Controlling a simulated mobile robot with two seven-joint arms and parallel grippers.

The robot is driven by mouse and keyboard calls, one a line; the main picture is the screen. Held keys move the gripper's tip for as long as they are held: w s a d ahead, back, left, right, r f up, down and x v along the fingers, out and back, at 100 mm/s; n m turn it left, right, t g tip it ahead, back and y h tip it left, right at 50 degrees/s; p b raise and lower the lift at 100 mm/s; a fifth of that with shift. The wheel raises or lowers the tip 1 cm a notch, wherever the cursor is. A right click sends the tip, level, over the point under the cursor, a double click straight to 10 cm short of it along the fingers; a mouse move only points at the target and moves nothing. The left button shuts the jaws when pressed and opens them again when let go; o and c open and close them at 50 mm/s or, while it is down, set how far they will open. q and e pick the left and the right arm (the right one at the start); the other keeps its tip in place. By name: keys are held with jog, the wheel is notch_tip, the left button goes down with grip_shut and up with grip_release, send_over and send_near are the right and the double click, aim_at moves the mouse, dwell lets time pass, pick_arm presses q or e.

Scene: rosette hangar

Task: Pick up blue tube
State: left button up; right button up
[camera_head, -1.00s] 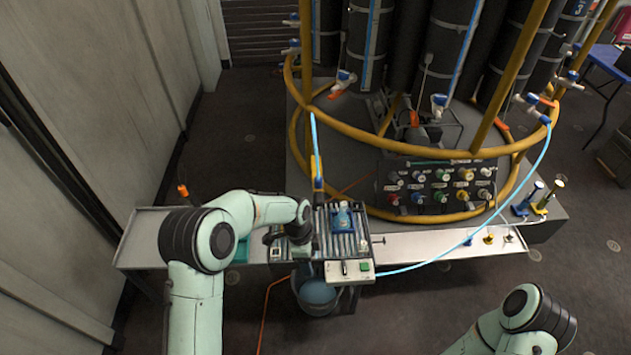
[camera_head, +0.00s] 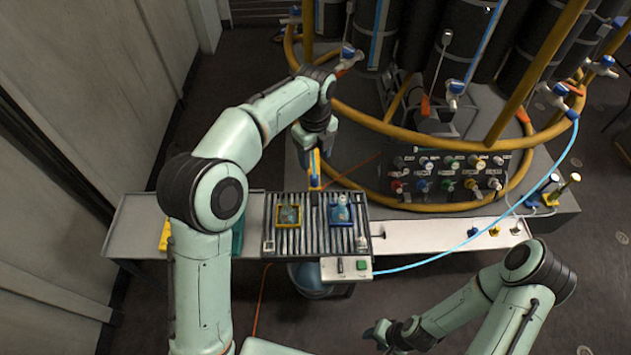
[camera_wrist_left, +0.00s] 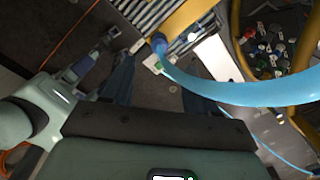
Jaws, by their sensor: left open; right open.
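A light blue tube (camera_wrist_left: 245,93) crosses the left wrist view in a broad curve from a blue end piece by a yellow bracket (camera_wrist_left: 190,18) to the right edge. In the head view my left gripper (camera_head: 314,148) is open beside the upright yellow bracket (camera_head: 314,170), above the far edge of the roller bench, and hides most of this tube. In the wrist view the tube passes close to the gripper's right finger; I cannot tell whether they touch. My right gripper (camera_head: 383,334) is open and empty at the bottom of the head view.
A yellow ring rail (camera_head: 400,128) surrounds dark cylinders behind.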

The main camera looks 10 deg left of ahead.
aim_at(314, 176)
pick_arm(q)
notch_tip(314, 176, down, 3)
jog(key=shift+s+f, duration=0.1)
jog(key=shift+f, duration=0.5)
notch_tip(314, 176, down, 5)
jog(key=shift+a+r+b, duration=0.1)
jog(key=shift+b, duration=0.45)
jog(key=c, duration=1)
pick_arm(e)
jog(key=shift+s+f, duration=0.85)
jog(key=shift+f, duration=0.15)
